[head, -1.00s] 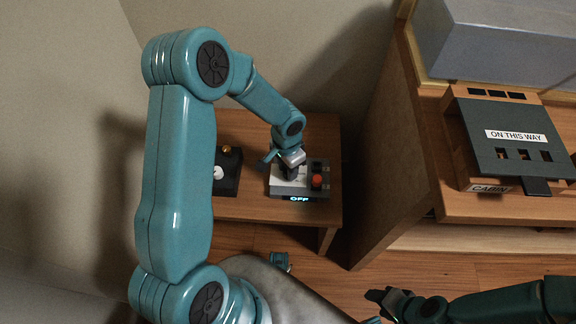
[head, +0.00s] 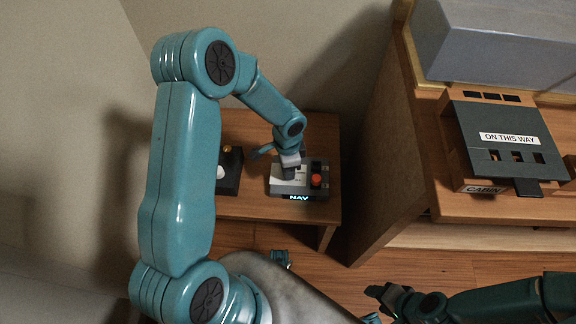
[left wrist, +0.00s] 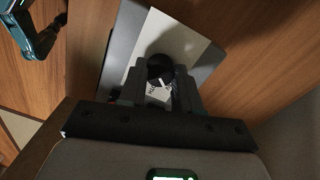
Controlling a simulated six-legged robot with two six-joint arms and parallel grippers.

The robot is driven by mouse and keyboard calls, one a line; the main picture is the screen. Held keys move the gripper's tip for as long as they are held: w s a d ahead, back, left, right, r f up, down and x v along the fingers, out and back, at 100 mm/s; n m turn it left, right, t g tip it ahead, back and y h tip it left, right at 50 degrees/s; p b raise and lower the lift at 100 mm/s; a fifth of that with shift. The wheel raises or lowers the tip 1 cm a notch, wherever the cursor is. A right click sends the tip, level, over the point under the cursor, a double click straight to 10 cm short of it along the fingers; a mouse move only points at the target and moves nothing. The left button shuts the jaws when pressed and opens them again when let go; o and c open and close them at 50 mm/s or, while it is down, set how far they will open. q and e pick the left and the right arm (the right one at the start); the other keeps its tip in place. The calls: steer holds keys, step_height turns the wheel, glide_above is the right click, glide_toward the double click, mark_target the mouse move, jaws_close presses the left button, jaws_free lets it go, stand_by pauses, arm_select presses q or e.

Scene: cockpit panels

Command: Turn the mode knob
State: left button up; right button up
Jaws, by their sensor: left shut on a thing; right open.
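The mode knob (left wrist: 160,68) is a dark round knob on a pale plate (left wrist: 182,38) of the small control panel. In the left wrist view it sits between the two fingers of my left gripper (left wrist: 160,84), which is shut on it. In the head view my left gripper (head: 289,170) points down onto the panel (head: 299,190) and hides the knob. My right gripper (head: 384,301) is open and empty at the lower right, well away from the panel.
A red button (head: 316,181) is on the panel, right of my left gripper. A dark box (head: 230,178) with a white knob stands left on the wooden table (head: 262,209). A CABIN panel (head: 512,160) is on the cabinet at right.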

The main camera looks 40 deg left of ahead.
arm_select(q)
steer(key=o, duration=1.1)
steer(key=shift+c, duration=0.2)
step_height(320, 180, up, 16)
steer(key=p, duration=0.4)
steer(key=shift+w+a+r, duration=0.2)
steer(key=shift+w, duration=0.05)
steer(key=s+d+f+n+h, duration=0.4)
steer(key=s+d+f+n, duration=0.7)
steer(key=s+d+f, duration=0.6)
step_height(320, 180, up, 14)
steer(key=w+a+p, duration=0.1)
steer(key=p, duration=1.4)
steer(key=shift+w+a+r+m+t+p, duration=0.15)
steer(key=shift+w+a+m+t+p, duration=0.1)
steer(key=shift+a+m+t+p, duration=0.1)
